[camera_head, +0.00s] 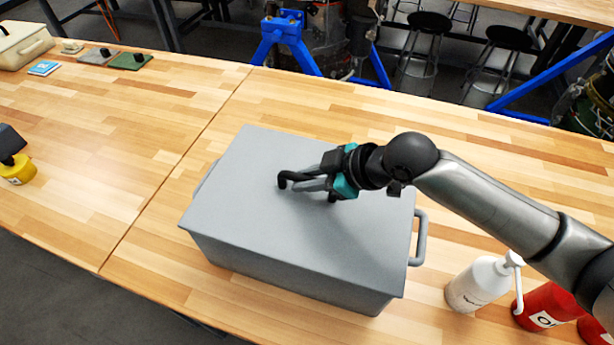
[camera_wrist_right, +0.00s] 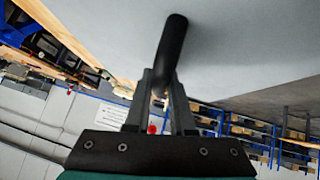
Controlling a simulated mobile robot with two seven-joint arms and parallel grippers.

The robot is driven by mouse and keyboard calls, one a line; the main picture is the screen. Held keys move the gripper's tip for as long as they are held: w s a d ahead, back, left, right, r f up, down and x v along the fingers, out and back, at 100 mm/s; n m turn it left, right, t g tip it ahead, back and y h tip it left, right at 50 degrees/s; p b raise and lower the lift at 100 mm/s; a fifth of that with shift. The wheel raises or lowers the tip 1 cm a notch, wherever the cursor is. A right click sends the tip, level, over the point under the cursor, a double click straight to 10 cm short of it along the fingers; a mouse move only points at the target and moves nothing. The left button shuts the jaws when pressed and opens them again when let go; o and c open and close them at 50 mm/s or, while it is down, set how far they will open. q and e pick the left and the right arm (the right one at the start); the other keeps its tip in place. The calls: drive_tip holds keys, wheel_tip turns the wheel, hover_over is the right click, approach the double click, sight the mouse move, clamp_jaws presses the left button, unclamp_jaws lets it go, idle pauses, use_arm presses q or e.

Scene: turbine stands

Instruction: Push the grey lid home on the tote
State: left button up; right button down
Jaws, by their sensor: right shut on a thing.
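The grey tote (camera_head: 285,280) stands on the wooden table with the grey lid (camera_head: 260,165) lying over its top. The lid looks flat and close along the front edge; I cannot tell whether it is fully seated. My right gripper (camera_head: 300,182) is over the middle of the lid, shut on the lid's dark handle (camera_head: 284,180). In the right wrist view the handle (camera_wrist_right: 172,50) runs between the fingers (camera_wrist_right: 165,90), with the grey lid surface (camera_wrist_right: 230,45) behind it. My left gripper is not in view.
A white pump bottle (camera_head: 480,283) and red containers (camera_head: 548,308) stand right of the tote on the table (camera_head: 150,150). A yellow item (camera_head: 18,170) is at the far left. Small plates (camera_head: 130,61) and a beige box (camera_head: 22,45) are at the back left.

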drive_tip(key=shift+s+d+f, duration=0.1)
drive_tip(key=shift+s+f, duration=0.15)
drive_tip(key=shift+f, duration=0.5)
drive_tip(key=c, duration=0.7)
unclamp_jaws()
drive_tip(key=shift+w, duration=0.1)
drive_tip(key=shift+r, duration=0.1)
drive_tip(key=shift+o, duration=0.9)
drive_tip(key=shift+s+d+r+p, duration=0.25)
drive_tip(key=shift+r+p, duration=0.2)
drive_tip(key=shift+p, duration=0.15)
drive_tip(key=shift+s+d+r+p, duration=0.1)
drive_tip(key=shift+d+r+p, duration=0.1)
drive_tip(key=shift+r+p, duration=0.3)
drive_tip(key=shift+p+v, duration=2.15)
drive_tip(key=shift+v, duration=0.35)
drive_tip(key=shift+w, duration=0.15)
